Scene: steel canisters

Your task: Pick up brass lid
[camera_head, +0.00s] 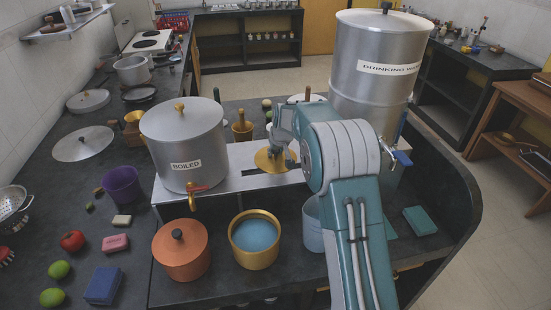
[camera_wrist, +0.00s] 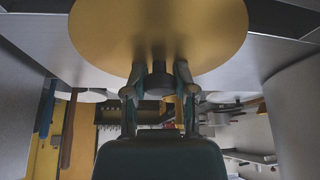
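The brass lid (camera_head: 265,163) is a flat golden disc on the pale metal shelf between the two large steel canisters. It fills the upper middle of the wrist view (camera_wrist: 110,30), where its dark round knob (camera_wrist: 160,82) shows. My gripper (camera_wrist: 159,75) has one finger on each side of the knob, with what look like narrow gaps between fingers and knob. In the head view, my gripper (camera_head: 283,158) is low over the lid, and my arm hides the lid's right part and the knob.
The BOILED canister (camera_head: 183,140) stands close left of the lid, and the taller DRINKING WATER canister (camera_head: 375,70) stands right, behind my arm. A copper pot (camera_head: 180,255) and a brass pot with blue contents (camera_head: 255,240) stand in front, below the shelf. A wooden-handled item (camera_head: 242,130) stands behind.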

